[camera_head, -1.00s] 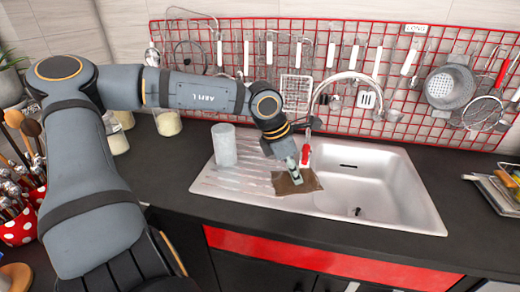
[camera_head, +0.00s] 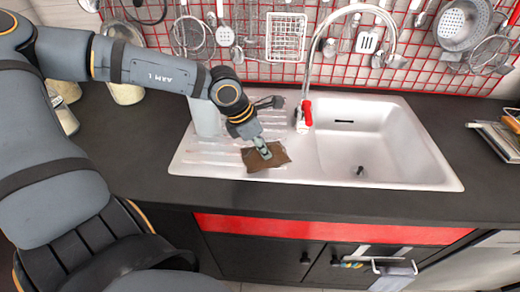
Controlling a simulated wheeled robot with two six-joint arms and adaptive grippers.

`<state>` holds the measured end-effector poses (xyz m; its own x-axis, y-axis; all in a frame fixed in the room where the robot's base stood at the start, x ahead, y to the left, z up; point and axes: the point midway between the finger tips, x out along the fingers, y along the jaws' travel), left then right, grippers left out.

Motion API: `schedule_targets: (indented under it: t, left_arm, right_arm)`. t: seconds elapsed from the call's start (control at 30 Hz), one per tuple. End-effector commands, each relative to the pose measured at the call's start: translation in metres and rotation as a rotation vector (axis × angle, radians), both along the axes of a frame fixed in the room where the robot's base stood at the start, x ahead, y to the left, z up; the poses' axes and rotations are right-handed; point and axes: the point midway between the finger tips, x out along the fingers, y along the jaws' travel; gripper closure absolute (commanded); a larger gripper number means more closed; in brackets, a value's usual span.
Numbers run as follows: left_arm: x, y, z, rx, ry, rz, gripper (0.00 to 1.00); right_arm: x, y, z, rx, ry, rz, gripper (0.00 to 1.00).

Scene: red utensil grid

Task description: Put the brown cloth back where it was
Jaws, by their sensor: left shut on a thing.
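The brown cloth (camera_head: 276,160) lies on the ribbed drainboard of the metal sink (camera_head: 215,165), left of the basin. My left gripper (camera_head: 265,152) reaches down to the cloth from the upper left and is shut on it. The fingertips hide a small part of the cloth. My right gripper is not in view.
A pale cylinder (camera_head: 206,117) stands on the drainboard behind my left forearm. The faucet (camera_head: 304,112) with its red handle rises behind the cloth. A red utensil grid (camera_head: 345,72) hangs at the back.

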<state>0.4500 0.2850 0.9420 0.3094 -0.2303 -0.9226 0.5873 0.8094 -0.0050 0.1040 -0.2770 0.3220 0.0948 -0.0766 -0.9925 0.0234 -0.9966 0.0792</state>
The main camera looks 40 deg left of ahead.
Motion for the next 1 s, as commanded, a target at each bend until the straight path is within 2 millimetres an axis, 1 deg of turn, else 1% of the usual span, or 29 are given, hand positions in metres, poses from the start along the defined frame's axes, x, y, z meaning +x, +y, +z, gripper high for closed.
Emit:
schedule_targets:
  t: [0.03, 0.1, 0.33, 0.37, 0.5, 0.53, 0.83, 0.97, 1.0]
  left_arm:
    - [-0.001, 0.0, 0.0, 0.002, 0.002, -0.001, 1.0]
    - [-0.001, 0.0, 0.001, 0.001, 0.003, -0.001, 1.0]
    - [0.0, 0.0, -0.004, 0.001, 0.001, -0.001, 1.0]
    - [0.0, 0.0, -0.003, 0.001, 0.001, -0.001, 0.81]
    - [-0.001, 0.0, -0.002, 0.001, 0.003, -0.001, 0.62]
    - [-0.001, 0.0, -0.002, 0.001, 0.003, -0.001, 0.59]
    - [-0.001, 0.0, -0.001, 0.001, 0.003, -0.001, 0.59]
    - [-0.002, 0.0, 0.009, -0.005, 0.003, -0.001, 0.59]
    - [-0.003, 0.001, 0.013, -0.008, 0.004, -0.003, 0.59]
  right_arm:
    - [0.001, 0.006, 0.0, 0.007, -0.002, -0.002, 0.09]
    - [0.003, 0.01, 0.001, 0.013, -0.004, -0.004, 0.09]
    - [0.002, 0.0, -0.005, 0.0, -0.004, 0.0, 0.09]
    - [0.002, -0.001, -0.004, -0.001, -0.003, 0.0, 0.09]
    - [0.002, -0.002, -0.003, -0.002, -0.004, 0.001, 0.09]
    - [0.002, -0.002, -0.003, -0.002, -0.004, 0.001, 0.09]
    - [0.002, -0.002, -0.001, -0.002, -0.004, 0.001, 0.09]
    - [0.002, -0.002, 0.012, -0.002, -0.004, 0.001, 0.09]
    - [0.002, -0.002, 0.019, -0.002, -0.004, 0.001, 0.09]
